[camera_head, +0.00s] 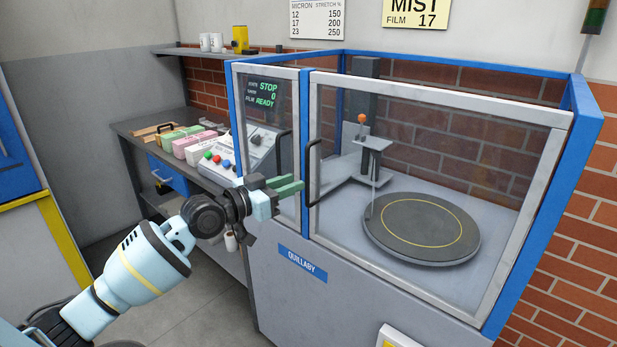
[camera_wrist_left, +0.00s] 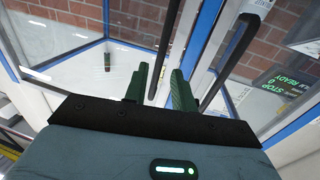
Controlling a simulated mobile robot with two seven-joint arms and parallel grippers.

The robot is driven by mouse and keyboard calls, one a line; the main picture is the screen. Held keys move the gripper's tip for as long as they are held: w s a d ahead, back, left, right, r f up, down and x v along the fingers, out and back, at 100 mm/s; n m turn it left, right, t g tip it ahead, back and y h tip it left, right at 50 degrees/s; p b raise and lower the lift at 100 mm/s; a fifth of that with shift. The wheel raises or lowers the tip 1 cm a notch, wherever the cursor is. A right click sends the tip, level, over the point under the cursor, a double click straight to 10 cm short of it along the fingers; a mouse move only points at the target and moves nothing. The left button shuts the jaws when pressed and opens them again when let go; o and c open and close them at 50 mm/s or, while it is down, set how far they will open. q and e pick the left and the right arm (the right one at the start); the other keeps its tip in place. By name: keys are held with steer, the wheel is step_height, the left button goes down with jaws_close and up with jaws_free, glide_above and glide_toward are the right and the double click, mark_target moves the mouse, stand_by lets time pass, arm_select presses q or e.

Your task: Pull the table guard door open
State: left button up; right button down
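The table guard door is a clear panel in a grey frame (camera_head: 440,88) on the right front of the blue-framed machine. It looks shut. Its dark upright handle (camera_head: 313,172) is on the door's left side. My left gripper (camera_head: 303,186) has its green fingers at the handle. In the left wrist view, the handle (camera_wrist_left: 167,45) runs between the two fingers of my left gripper (camera_wrist_left: 159,70), which are apart. I cannot tell whether either finger touches it. Behind the door is the round dark turntable (camera_head: 395,225). My right gripper is not in view.
A narrower panel left of the door has its own dark handle (camera_head: 284,150), close to my gripper; this handle also shows in the left wrist view (camera_wrist_left: 237,50). A bench (camera_head: 130,127) with a control box (camera_head: 248,143) stands left. Floor (camera_head: 195,300) before the machine is clear.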

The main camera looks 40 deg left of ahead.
mark_target(307, 202)
arm_select(q)
steer(key=shift+x, duration=2.75)
jaws_close()
